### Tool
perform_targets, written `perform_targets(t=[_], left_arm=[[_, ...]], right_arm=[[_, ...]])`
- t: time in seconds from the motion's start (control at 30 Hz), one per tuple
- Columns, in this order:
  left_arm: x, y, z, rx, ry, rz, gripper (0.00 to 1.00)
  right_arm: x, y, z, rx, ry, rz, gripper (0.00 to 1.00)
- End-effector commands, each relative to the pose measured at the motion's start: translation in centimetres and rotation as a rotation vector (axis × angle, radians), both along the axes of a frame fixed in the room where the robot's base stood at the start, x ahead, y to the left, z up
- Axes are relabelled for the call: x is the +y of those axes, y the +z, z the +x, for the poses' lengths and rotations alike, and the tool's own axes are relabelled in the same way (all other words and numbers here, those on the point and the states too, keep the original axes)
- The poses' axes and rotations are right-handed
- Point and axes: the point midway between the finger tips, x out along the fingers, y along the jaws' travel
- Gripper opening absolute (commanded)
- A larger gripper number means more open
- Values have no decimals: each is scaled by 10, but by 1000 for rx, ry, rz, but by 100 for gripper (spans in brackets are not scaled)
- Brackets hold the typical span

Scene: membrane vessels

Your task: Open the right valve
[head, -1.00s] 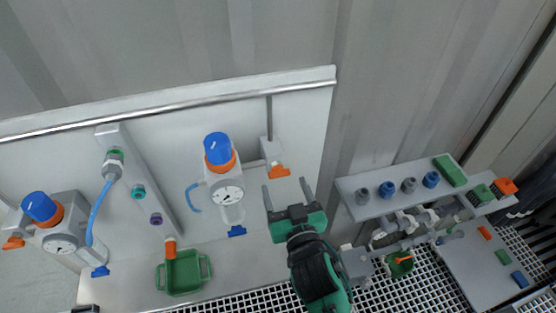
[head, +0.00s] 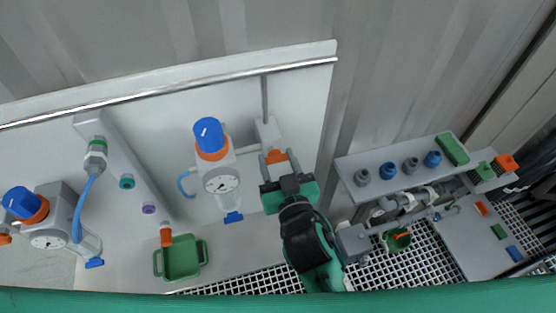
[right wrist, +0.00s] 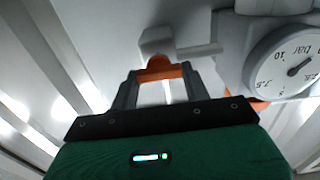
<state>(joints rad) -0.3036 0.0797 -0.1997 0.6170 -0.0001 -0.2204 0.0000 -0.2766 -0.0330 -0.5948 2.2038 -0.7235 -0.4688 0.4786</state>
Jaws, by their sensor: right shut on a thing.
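The right valve's orange handle (head: 276,156) sits on a grey fitting (head: 268,132) below a thin vertical pipe on the white panel. My right gripper (head: 275,164) reaches up to it, with one finger on each side of the handle. In the right wrist view the orange handle (right wrist: 160,70) lies between the two fingertips (right wrist: 158,77), and the gripper is shut on it. The handle is partly hidden by the fingers. My left gripper is not in view.
Just left of the handle is a regulator with a blue knob (head: 209,134) and gauge (head: 221,180); the gauge (right wrist: 292,66) is close in the wrist view. A green tray (head: 181,260) is lower left. A shelf (head: 350,178) with several blue and grey parts stands right.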

Motion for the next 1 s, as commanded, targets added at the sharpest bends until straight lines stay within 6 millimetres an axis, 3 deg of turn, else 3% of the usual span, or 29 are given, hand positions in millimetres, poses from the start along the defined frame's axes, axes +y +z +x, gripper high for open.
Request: perform_targets(t=[0.47, 1.0], left_arm=[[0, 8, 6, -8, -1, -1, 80], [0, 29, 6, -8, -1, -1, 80]], right_arm=[[1, 2, 0, -35, 0, -127, 24], [3, 1, 0, -161, 0, -601, 24]])
